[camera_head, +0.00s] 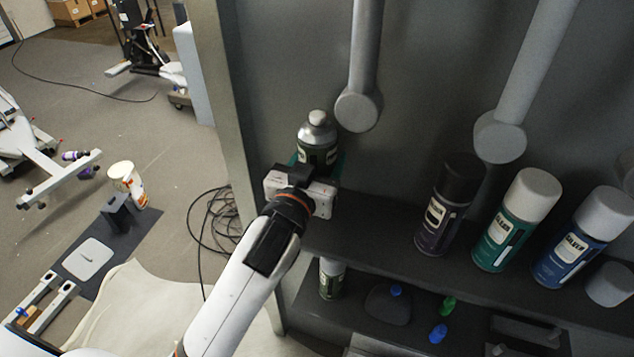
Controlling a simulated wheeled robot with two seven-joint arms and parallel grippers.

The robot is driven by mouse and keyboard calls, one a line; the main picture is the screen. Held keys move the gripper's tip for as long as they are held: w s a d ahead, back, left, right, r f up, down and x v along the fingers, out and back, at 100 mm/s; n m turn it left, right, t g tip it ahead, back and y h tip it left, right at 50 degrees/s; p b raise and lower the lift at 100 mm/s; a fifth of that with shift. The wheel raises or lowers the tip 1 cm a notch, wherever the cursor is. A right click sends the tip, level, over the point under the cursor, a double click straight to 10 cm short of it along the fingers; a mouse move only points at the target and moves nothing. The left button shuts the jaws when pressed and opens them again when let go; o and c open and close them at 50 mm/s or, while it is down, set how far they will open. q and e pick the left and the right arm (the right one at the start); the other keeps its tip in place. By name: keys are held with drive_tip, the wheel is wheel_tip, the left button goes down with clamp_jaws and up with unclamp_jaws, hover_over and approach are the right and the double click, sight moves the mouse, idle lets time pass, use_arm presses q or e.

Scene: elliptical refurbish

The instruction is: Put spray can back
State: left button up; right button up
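A spray can (317,143) with a silver shoulder, pale cap and dark green label stands upright at the left end of the upper shelf (385,237). My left gripper (318,165) reaches in from the lower left. Its teal fingers lie on both sides of this can and look closed on it. The can's lower part is hidden behind the gripper body, so I cannot tell whether its base touches the shelf. My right gripper is not in view.
Purple (446,212), green (515,222) and blue (583,238) spray cans stand to the right on the shelf. Grey rods hang above. A can (331,278) and small items are on the lower shelf. A post (228,100) bounds the left side.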

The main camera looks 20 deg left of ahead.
use_arm(q)
drive_tip(key=shift+f, duration=0.9)
drive_tip(key=f, duration=0.2)
drive_tip(key=shift+w+f, duration=0.2)
drive_tip(key=shift+f, duration=0.5)
drive_tip(key=shift+s, duration=0.1)
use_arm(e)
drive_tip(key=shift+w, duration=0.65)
use_arm(q)
drive_tip(key=o, duration=0.9)
drive_tip(key=shift+f, duration=0.25)
drive_tip(key=o, duration=0.5)
drive_tip(key=shift+r, duration=0.1)
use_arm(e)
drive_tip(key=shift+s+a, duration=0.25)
